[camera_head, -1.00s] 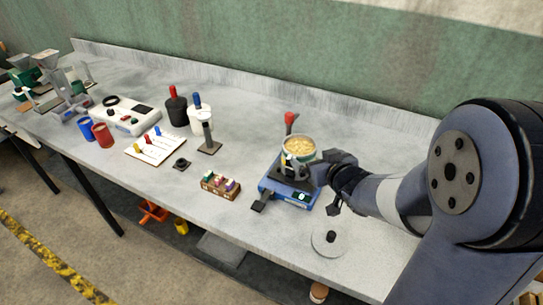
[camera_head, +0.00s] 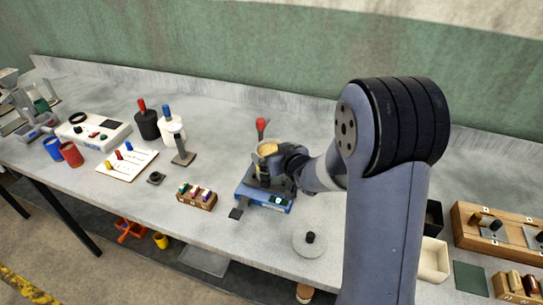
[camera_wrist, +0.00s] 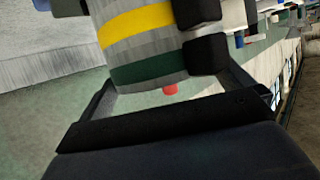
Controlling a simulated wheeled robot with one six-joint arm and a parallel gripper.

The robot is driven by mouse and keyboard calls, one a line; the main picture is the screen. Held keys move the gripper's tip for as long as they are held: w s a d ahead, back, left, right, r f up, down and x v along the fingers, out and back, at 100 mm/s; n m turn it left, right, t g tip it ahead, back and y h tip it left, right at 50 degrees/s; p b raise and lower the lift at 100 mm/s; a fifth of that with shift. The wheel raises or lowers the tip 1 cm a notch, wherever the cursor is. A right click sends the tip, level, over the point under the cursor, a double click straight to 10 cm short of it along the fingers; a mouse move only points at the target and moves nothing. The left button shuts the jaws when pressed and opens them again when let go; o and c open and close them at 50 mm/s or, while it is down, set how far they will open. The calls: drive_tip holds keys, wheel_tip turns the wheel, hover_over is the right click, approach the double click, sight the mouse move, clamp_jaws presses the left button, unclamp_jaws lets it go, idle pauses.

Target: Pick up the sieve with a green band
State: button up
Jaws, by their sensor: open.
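In the wrist view, a grey cylindrical stack stands between my fingers, with a yellow band (camera_wrist: 135,25) and a dark green band (camera_wrist: 150,70). I take the green-banded part to be the sieve. My gripper (camera_wrist: 135,12) is open, with black pads on both sides of the stack; whether they touch it I cannot tell. In the head view, my gripper (camera_head: 277,172) is at a blue device (camera_head: 265,198), beside a round container of pale grain (camera_head: 267,149). The bands are hidden there by my gripper and wrist.
A red-knobbed post (camera_head: 261,126) stands just behind the device. A wooden block with coloured pieces (camera_head: 197,197) lies to its left and a round grey disc (camera_head: 309,243) in front right. Wooden trays (camera_head: 490,222) stand at far right.

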drive_tip(key=shift+x, duration=0.8)
drive_tip(key=shift+s, duration=0.1)
drive_tip(key=c, duration=1.6)
drive_tip(key=shift+r, duration=0.15)
wheel_tip(320, 180, up, 10)
drive_tip(key=p, duration=0.2)
